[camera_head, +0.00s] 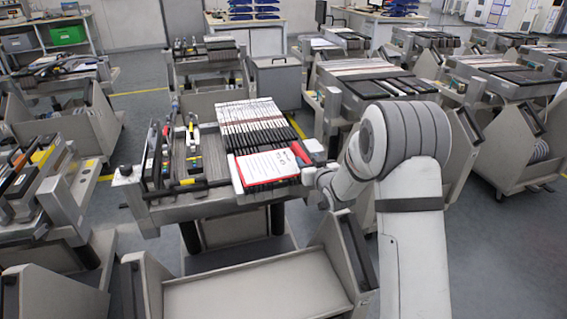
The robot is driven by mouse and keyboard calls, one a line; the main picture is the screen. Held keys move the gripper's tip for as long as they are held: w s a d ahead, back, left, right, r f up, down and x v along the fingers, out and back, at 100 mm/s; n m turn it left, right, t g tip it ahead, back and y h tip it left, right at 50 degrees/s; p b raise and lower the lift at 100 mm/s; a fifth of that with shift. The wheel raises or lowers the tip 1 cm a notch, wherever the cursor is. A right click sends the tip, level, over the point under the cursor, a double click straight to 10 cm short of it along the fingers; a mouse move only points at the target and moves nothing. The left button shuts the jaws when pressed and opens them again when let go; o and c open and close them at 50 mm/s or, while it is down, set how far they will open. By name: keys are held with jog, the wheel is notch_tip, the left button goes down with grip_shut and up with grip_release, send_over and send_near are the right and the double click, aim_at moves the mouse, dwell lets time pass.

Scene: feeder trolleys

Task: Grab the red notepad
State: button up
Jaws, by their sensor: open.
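The red notepad (268,165) lies on top of the feeders of the trolley in front of me, near its front right corner. It shows a white printed page with a red border. My gripper (306,172) is at the end of my arm, right beside the notepad's right edge. It is open. It is small and partly hidden by my wrist, so I cannot tell whether its fingers touch the notepad or reach around its edge.
The feeder trolley (165,207) holds a row of white and black feeders (250,115) under and behind the notepad. More trolleys stand at left and right. A grey bin (275,80) stands behind. Grey floor (140,130) shows between trolleys.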

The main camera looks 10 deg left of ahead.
aim_at(303, 153)
jog(key=x, duration=0.4)
jog(key=shift+w, duration=0.1)
jog(key=shift+c, duration=0.6)
jog(key=shift+r, duration=0.1)
grip_shut()
